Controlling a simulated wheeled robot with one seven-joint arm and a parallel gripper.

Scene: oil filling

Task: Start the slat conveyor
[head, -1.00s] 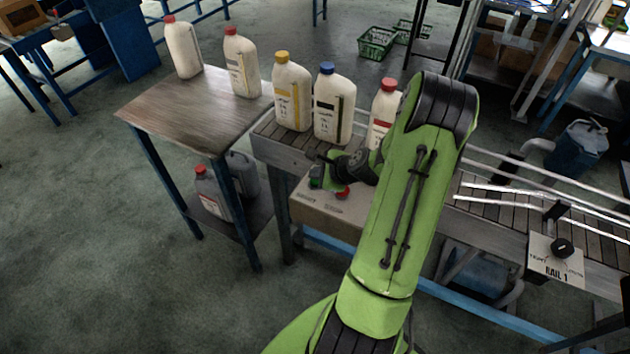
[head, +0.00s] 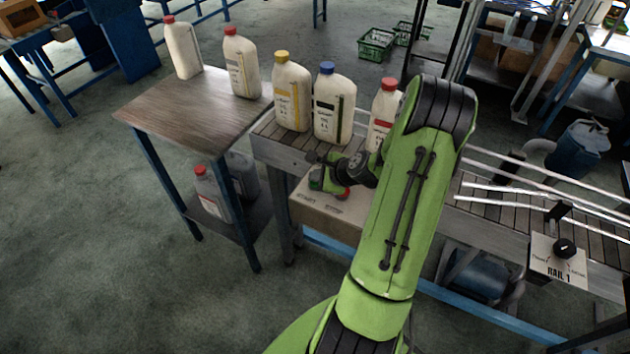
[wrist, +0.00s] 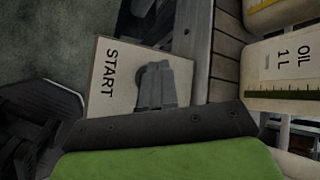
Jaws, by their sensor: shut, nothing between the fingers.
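The slat conveyor (head: 277,135) runs from the centre to the right edge in the head view, and its slats look bare to the right of my arm. A control box (head: 340,208) with START and STOP lettering is fixed below its left end. A red button (head: 345,193) shows on the box. My gripper (head: 318,183) is shut and empty, low over the START side. In the wrist view my shut fingers (wrist: 155,102) lie over the panel (wrist: 105,105) beside the word START. They hide the start button, so contact cannot be told.
Yellow-capped (head: 291,92), blue-capped (head: 334,104) and red-capped (head: 384,110) bottles stand on the conveyor just behind my gripper. A wooden table (head: 190,112) with two red-capped bottles stands left. A RAIL 1 knob panel (head: 557,265) is at right. Floor at lower left is clear.

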